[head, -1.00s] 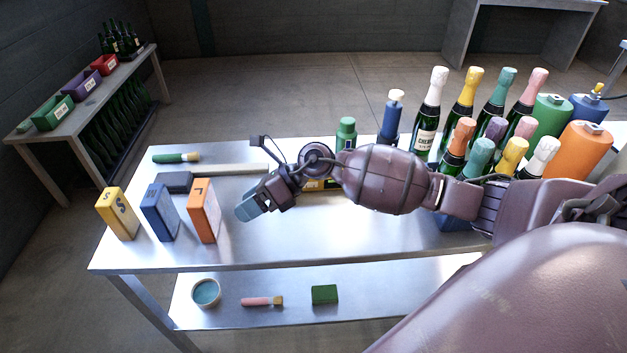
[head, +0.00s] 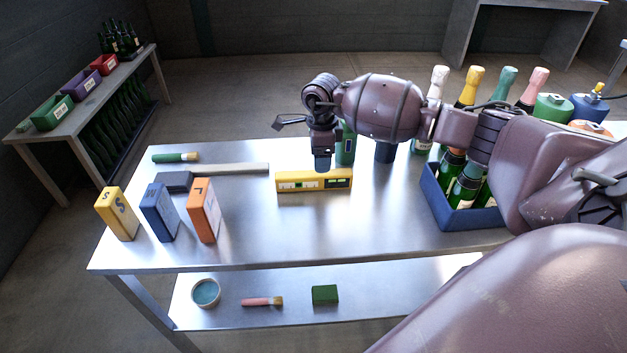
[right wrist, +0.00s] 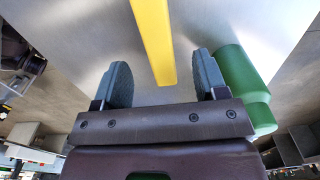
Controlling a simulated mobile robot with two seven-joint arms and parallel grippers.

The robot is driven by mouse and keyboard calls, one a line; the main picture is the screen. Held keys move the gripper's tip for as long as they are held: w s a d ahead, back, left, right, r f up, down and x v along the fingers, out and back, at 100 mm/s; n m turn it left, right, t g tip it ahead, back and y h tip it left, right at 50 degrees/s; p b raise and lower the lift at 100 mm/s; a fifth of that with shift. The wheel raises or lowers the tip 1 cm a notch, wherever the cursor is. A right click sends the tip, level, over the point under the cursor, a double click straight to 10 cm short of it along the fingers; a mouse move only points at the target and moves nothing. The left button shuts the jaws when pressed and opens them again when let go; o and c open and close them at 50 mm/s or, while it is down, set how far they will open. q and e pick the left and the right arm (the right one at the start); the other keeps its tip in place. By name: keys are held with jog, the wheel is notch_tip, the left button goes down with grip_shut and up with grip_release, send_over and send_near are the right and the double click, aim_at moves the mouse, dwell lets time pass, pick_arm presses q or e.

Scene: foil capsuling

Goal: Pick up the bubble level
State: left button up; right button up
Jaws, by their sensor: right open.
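The bubble level (head: 313,183) is a yellow bar with green vials, lying on the steel table in the head view. It also shows as a yellow strip in the right wrist view (right wrist: 153,40). My right gripper (head: 323,166) is above the level's upper edge in the head view, pointing down. In the right wrist view its two grey fingers (right wrist: 160,85) are spread, with the end of the yellow strip between them and nothing held. I cannot tell the exact height between fingers and level. My left gripper is not in view.
A green bottle (head: 346,146) stands close to my right gripper; it also shows beside a finger in the right wrist view (right wrist: 240,80). A mallet (head: 228,169) and yellow, blue and orange boxes (head: 204,211) are to the left. A blue crate (head: 466,217) of bottles is right. The front middle is clear.

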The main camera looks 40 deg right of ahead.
aim_at(319, 178)
jog(key=shift+a+f+b, duration=0.2)
jog(key=shift+f+b, duration=0.1)
jog(key=shift+f, duration=3.45)
